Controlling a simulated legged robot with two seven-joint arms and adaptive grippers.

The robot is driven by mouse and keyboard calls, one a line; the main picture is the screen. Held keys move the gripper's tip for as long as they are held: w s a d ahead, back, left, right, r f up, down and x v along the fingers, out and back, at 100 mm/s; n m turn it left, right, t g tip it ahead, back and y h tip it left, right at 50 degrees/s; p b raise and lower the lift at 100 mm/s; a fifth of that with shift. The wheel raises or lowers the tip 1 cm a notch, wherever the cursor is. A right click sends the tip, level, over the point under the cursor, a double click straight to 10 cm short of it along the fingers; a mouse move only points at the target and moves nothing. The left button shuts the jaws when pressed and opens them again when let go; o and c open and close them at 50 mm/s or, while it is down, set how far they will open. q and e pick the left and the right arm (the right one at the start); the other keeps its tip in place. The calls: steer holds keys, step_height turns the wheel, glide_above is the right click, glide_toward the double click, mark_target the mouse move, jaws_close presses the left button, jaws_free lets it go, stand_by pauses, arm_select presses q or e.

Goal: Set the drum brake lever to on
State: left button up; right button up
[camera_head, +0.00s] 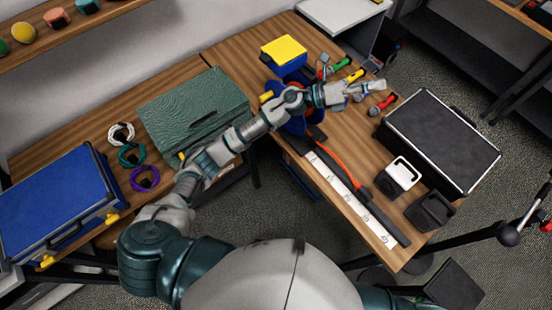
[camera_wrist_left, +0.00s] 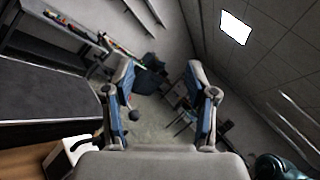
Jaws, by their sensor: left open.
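A blue drum (camera_head: 296,127) with a dark, orange-marked part lies on the table, largely hidden under my left forearm. A small yellow piece (camera_head: 266,97) sticks out at its left; I cannot tell whether it is the brake lever. No lever position can be read. My left gripper (camera_head: 380,88) is open and empty, right of the drum and over the hand tools. Its two fingers also show apart in the left wrist view (camera_wrist_left: 162,95), with only floor and distant furniture between them. My right gripper is not in view.
A black case (camera_head: 440,140), white box (camera_head: 398,177) and dark box (camera_head: 430,211) stand at the right. Red (camera_head: 382,103) and green (camera_head: 341,64) handled tools lie near the gripper. A green case (camera_head: 195,112), a blue case (camera_head: 60,203) and a yellow-topped box (camera_head: 284,52) also stand here.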

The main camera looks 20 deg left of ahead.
arm_select(q)
steer(key=w+a+f+n+t+y, duration=0.2)
steer(key=a+f+n+t+y, duration=1.25)
steer(key=n, duration=1.35)
steer(key=s+a+f+n+g+y+b, duration=0.1)
steer(key=s+a+f+n+g+y, duration=0.1)
steer(key=f, duration=0.9)
steer(key=s+a+f+n+g+y+b, duration=0.1)
steer(key=s+a+f+n+g+b, duration=0.1)
steer(key=f, duration=0.8)
steer(key=s+a+f+n+g+y+b, duration=0.1)
steer(key=a+f+g, duration=0.3)
steer(key=f, duration=0.7)
steer(key=shift+s+a+f+n+y+b, duration=0.45)
steer(key=shift+s+a+y, duration=0.2)
steer(key=shift+a+y, duration=0.25)
steer(key=shift+r, duration=0.15)
steer(key=shift+c, duration=0.2)
